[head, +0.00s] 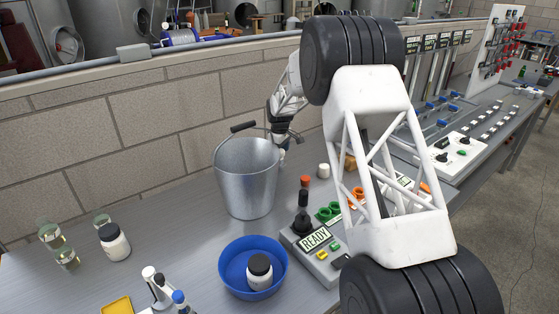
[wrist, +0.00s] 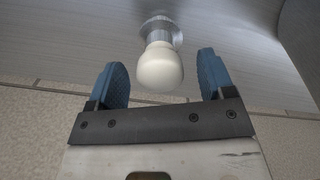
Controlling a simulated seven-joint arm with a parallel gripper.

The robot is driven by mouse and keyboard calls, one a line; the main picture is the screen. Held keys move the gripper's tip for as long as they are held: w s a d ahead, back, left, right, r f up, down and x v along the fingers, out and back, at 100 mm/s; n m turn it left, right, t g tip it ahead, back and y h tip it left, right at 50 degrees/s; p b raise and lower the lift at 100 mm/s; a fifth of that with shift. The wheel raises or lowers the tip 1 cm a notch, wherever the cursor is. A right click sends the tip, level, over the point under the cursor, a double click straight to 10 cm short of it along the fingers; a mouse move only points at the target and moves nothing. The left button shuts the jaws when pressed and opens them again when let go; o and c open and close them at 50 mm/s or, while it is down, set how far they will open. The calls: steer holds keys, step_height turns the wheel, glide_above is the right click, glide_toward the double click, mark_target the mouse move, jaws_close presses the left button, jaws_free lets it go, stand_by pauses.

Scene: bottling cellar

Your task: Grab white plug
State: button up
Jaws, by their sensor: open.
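The white plug (wrist: 160,68) shows in the wrist view as a rounded white knob on a short metal stem above the grey bench. My gripper (wrist: 163,60) is open, with one blue finger on each side of the plug and a visible gap to each. In the head view my gripper (head: 283,142) is beside the right rim of the metal bucket. A small white bit (head: 282,155) below its fingers appears to be the plug, mostly hidden by the gripper. Whether the fingers are level with the knob is hard to tell.
The metal bucket (head: 247,185) stands close left of my gripper. A white cylinder (head: 323,171) and a control box (head: 316,240) stand to the right. A blue bowl (head: 226,281) with a jar (head: 260,272) is in front. The block wall (head: 150,135) is close behind.

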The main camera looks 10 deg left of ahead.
steer(key=shift+f, duration=0.95)
steer(key=c, duration=1)
steer(key=shift+c, duration=0.2)
steer(key=shift+r, duration=5.05)
